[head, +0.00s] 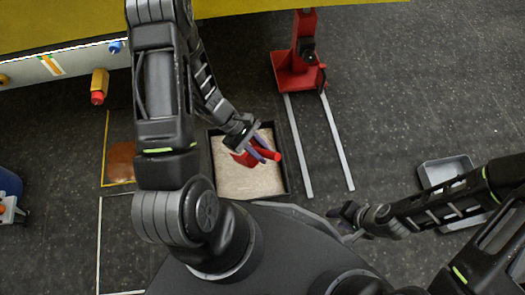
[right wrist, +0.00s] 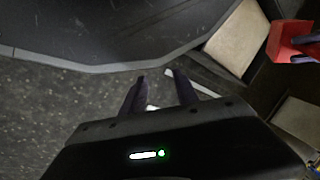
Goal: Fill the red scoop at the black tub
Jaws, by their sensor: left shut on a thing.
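The black tub (head: 287,181) stands on the floor in front of my base and is filled with pale, sand-like material (head: 245,182). My left gripper (head: 262,149) is shut on the red scoop (head: 243,158), over the tub's upper right part. The scoop also shows in the right wrist view (right wrist: 285,42). Its bowl is partly hidden by the gripper, so I cannot tell its contents or whether it touches the material. My right gripper (head: 347,214) is apart from the tub, to its lower right. Its fingers are spread and empty in the right wrist view (right wrist: 160,93).
A red stand (head: 298,72) with two pale floor rails (head: 298,145) is right of the tub. A grey tray (head: 430,178) lies partly behind my right arm. A brown patch (head: 122,158) in a yellow outline lies left. A yellow surface (head: 50,25) spans the top left.

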